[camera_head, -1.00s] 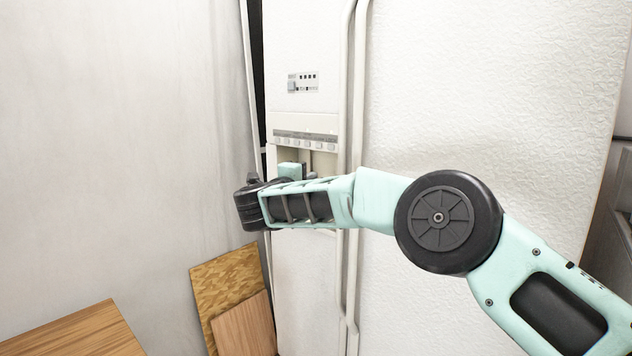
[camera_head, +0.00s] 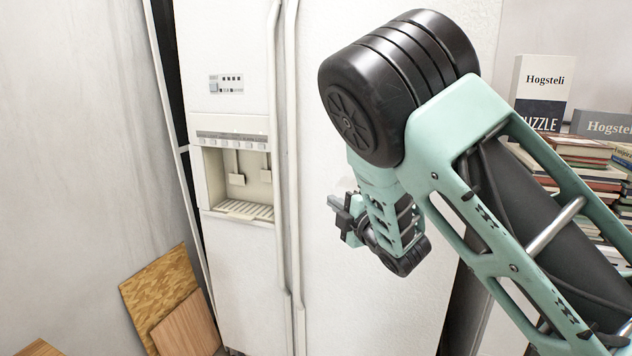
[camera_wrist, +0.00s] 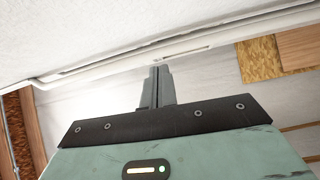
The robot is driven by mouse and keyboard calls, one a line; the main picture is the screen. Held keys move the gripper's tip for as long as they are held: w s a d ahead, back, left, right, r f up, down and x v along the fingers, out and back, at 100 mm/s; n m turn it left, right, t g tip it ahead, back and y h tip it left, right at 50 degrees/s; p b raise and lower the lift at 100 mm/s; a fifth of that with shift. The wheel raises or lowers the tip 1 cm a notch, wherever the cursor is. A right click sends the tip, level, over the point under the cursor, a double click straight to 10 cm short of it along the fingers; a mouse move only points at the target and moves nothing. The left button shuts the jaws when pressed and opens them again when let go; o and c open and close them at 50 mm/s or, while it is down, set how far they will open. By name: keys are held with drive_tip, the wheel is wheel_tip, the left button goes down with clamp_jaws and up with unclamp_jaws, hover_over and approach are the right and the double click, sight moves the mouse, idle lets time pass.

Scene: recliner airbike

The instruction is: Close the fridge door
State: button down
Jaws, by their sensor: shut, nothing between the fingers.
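The white side-by-side fridge shows in the head view. Its left door (camera_head: 235,255) has a water and ice dispenser, and its right door (camera_head: 345,300) is plain and partly hidden behind my arm. Both doors look close to flush; I cannot tell whether a small gap stands between them. Two long vertical handles (camera_head: 288,180) run side by side at the middle. My gripper (camera_head: 340,208) is shut and empty in front of the right door, right of the handles. In the wrist view its closed fingers (camera_wrist: 158,72) point toward a white handle bar (camera_wrist: 190,50); contact is unclear.
A pale wall (camera_head: 80,130) stands left of the fridge, with a dark gap between. Wooden boards (camera_head: 165,295) lean at the lower left. Stacked books and a puzzle box (camera_head: 540,90) stand at the right, behind my arm.

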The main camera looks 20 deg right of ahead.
drive_tip(key=s+d, duration=0.1)
drive_tip(key=p, duration=0.2)
approach(317, 181)
drive_tip(key=w+a, duration=0.2)
drive_tip(key=a, duration=0.2)
drive_tip(key=w, duration=0.1)
drive_tip(key=d, duration=0.1)
drive_tip(key=w+d+p, duration=0.1)
drive_tip(key=shift+w+r+n, duration=0.3)
drive_tip(key=shift+w, duration=0.05)
drive_tip(key=shift+w+d, duration=0.15)
drive_tip(key=shift+w, duration=0.25)
drive_tip(key=shift+f, duration=0.1)
